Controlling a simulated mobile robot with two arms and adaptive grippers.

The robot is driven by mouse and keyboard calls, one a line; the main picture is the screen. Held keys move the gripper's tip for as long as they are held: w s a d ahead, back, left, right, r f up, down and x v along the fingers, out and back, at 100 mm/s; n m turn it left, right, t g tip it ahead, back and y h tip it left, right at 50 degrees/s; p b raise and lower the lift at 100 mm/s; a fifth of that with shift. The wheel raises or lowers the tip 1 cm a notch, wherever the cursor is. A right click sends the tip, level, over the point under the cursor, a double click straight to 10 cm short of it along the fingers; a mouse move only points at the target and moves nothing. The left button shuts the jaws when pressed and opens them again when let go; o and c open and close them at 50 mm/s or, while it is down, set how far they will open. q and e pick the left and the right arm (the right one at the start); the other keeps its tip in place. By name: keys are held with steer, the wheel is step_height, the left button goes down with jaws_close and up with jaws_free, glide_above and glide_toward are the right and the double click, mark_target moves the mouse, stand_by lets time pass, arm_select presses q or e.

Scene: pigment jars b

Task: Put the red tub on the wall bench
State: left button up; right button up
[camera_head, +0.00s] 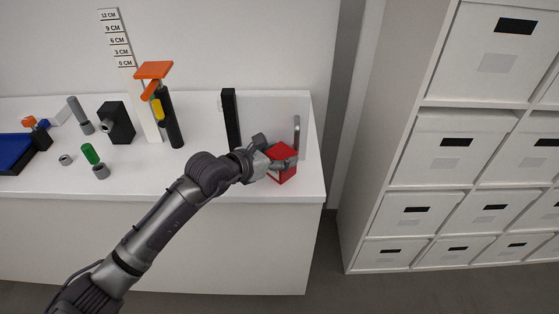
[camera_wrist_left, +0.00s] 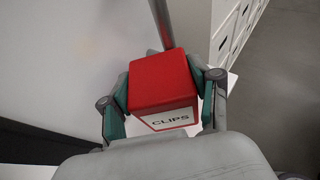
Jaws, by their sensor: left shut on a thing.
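The red tub (camera_head: 284,174) is at the right end of the white wall bench (camera_head: 140,183) in the head view. In the left wrist view the red tub (camera_wrist_left: 160,82) shows a white label reading CLIPS. My left gripper (camera_head: 270,163) is shut on the tub, with one finger on each side of it; the fingers also show in the left wrist view (camera_wrist_left: 162,104). The head view does not let me tell whether the tub's underside touches the bench. My right gripper is not in view.
A black upright bar (camera_head: 231,119) and a grey upright post (camera_head: 296,134) stand close behind the tub. Several tools and a blue box (camera_head: 14,153) are further left. A shelf of white bins (camera_head: 440,150) stands right, past a gap. The bench's front middle is clear.

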arm_select(q)
steer(key=shift+f, duration=1.35)
steer(key=o, duration=1.2)
steer(key=shift+f, duration=0.15)
steer(key=shift+r, duration=0.25)
steer(key=shift+s+a, duration=0.2)
steer(key=b+v, duration=0.1)
steer(key=v, duration=1)
steer(key=shift+s+a+r+b, duration=0.1)
steer(key=shift+s+r+b, duration=0.05)
steer(key=shift+b, duration=0.2)
